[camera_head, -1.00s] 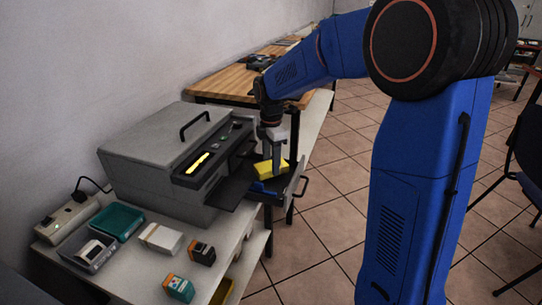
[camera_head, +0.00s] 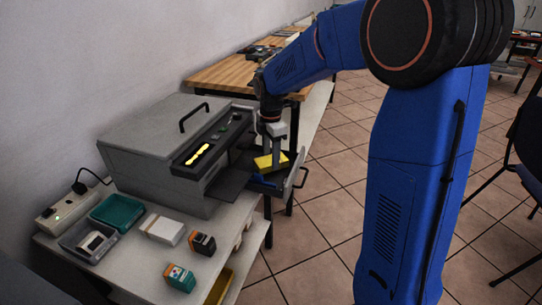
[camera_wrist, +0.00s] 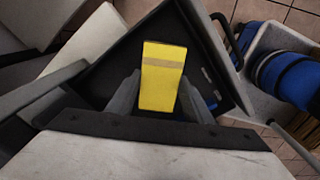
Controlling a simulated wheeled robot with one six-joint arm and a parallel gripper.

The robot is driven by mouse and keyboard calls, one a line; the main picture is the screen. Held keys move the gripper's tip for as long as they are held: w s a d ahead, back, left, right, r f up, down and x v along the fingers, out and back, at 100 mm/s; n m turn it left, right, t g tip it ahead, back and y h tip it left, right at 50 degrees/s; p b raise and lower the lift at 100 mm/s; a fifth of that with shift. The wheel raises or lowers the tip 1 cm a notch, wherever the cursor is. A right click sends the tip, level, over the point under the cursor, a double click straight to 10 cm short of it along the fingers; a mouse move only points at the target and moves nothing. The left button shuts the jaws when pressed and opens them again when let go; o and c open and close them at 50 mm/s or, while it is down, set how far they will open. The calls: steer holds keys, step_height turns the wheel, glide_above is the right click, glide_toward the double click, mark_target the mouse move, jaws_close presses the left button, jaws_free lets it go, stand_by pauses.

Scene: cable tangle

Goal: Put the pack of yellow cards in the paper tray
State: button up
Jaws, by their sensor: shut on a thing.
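The yellow card pack (camera_head: 266,162) is held by my gripper (camera_head: 275,154) at the open tray of the grey machine. In the wrist view the yellow pack (camera_wrist: 162,92), with a tan band across it, sits between the two grey fingers of my gripper (camera_wrist: 160,93). The paper tray looks like the dark, pulled-out tray (camera_wrist: 100,82) with a grey rim, lying under the pack; its handle shows at right in the head view (camera_head: 303,177). I cannot tell whether the pack touches the tray floor. A blue thing (camera_head: 262,181) shows below the pack.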

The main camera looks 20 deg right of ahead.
steer(key=shift+f, duration=0.35)
steer(key=o, duration=1.3)
step_height(320, 180, up, 17)
steer(key=s+d+m+t, duration=0.15)
steer(key=s+m, duration=0.35)
steer(key=s, duration=0.5)
steer(key=s+d+m+t, duration=0.1)
steer(key=s+d+m, duration=0.3)
steer(key=s, duration=0.5)
steer(key=s+f+m, duration=0.3)
steer(key=s, duration=0.1)
steer(key=s+d+f+m+t, duration=0.1)
steer(key=s+f+m, duration=0.2)
steer(key=s+m, duration=0.1)
steer(key=s+f+m+t, duration=0.1)
steer(key=s+f+m, duration=0.2)
steer(key=s, duration=0.3)
steer(key=shift+s+d+f+m, duration=0.2)
steer(key=shift+d+f+m, duration=0.1)
steer(key=shift+m, duration=0.1)
